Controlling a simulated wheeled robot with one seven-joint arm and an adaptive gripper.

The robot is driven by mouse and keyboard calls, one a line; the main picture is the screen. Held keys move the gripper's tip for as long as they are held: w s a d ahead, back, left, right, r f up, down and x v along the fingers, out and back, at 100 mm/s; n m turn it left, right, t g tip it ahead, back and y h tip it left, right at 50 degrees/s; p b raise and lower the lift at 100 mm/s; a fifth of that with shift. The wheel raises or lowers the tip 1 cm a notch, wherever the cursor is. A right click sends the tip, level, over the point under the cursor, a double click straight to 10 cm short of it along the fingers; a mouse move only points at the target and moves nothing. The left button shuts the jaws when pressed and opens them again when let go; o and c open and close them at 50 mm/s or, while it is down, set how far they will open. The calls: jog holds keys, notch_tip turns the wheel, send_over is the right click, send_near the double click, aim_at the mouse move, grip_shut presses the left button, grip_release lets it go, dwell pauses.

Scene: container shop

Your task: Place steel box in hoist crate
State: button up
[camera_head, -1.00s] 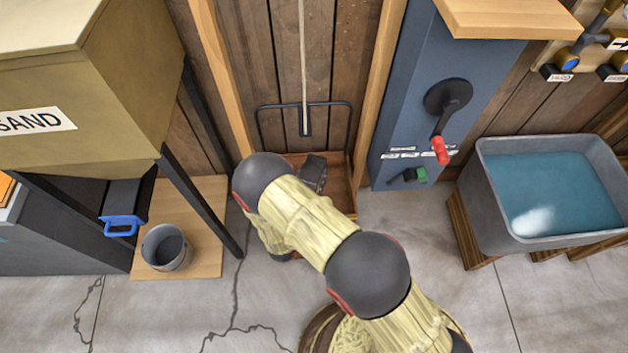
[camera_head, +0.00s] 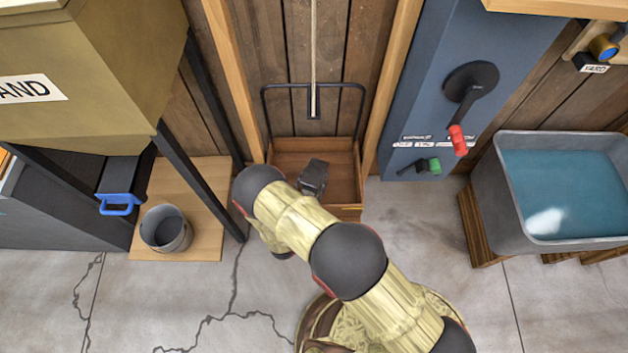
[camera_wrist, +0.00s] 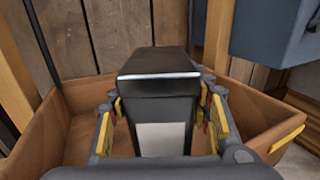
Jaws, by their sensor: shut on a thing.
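The steel box (camera_wrist: 158,78) is a dark, shiny-topped box with a pale label on its near face. My gripper (camera_wrist: 160,112) is shut on it, its yellow-padded fingers on the left and right sides. The hoist crate (camera_head: 297,146) is an open brown wooden crate under a hanging rope, with a dark metal handle frame. In the wrist view its walls (camera_wrist: 42,125) show on both sides of the box, so the box is over or within the opening. I cannot tell its height above the crate floor. My arm hides the crate's front left part in the head view.
Wooden posts (camera_head: 234,75) flank the crate. A blue panel (camera_head: 425,100) with a red-handled lever (camera_head: 462,140) stands right, beside a water tub (camera_head: 490,205). Left are a sand hopper (camera_head: 120,70) and a grey bucket (camera_head: 166,230). The cracked floor in front is open.

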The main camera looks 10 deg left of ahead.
jog(key=shift+f, duration=0.4)
jog(key=shift+f, duration=0.6)
jog(key=o, duration=1.2)
jog(key=shift+f, duration=0.1)
jog(key=o, duration=0.4)
jog(key=shift+s+d+f, duration=0.1)
jog(key=shift+o, duration=0.4)
